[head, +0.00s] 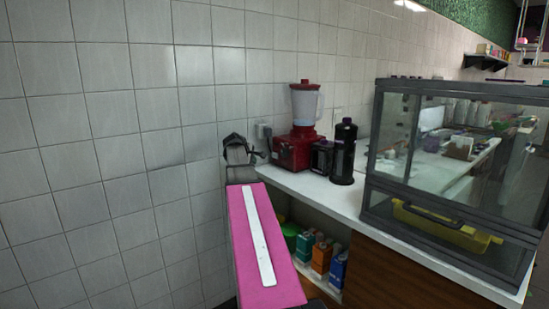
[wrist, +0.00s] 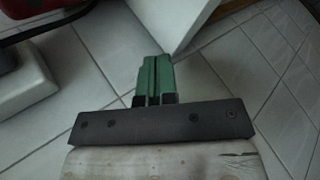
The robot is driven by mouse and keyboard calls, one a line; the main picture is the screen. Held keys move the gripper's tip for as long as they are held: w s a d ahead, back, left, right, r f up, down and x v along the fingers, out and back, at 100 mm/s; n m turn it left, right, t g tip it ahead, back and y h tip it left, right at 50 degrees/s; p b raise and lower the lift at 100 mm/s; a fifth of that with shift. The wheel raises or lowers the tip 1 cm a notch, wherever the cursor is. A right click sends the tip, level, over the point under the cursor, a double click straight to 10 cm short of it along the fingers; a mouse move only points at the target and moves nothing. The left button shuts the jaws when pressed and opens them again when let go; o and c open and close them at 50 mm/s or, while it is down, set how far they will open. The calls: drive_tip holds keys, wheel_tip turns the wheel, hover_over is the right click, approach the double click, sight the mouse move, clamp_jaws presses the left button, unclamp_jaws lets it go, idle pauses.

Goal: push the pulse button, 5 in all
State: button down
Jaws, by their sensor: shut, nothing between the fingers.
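A red blender (head: 292,152) with a clear jug and red lid stands on the white counter against the tiled wall, in the head view. Its pulse button cannot be made out. My gripper (wrist: 154,68) shows in the wrist view as two green fingers side by side, shut and empty, with tiled surface behind them. They touch nothing that I can see. A red part (wrist: 35,10), possibly the blender, is cut off at the top left of the wrist view. In the head view, a dark shape left of the blender seems to be my arm's end; its fingertips are unclear.
A black bottle (head: 344,152) and a dark jug-like item (head: 321,158) stand right of the blender. A glass display case (head: 374,192) fills the counter's right side. Coloured cartons (head: 321,257) stand on the shelf below.

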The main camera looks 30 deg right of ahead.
drive_tip(key=shift+d, duration=0.15)
drive_tip(key=shift+w+d, duration=0.2)
drive_tip(key=shift+d, duration=1.9)
drive_tip(key=shift+w+d, duration=0.15)
drive_tip(key=shift+d, duration=1.95)
drive_tip(key=shift+d, duration=0.2)
drive_tip(key=shift+d, duration=0.2)
drive_tip(key=shift+d, duration=0.5)
drive_tip(key=shift+a, duration=0.9)
drive_tip(key=shift+a, duration=0.1)
drive_tip(key=shift+s+a, duration=0.2)
drive_tip(key=shift+a, duration=2.2)
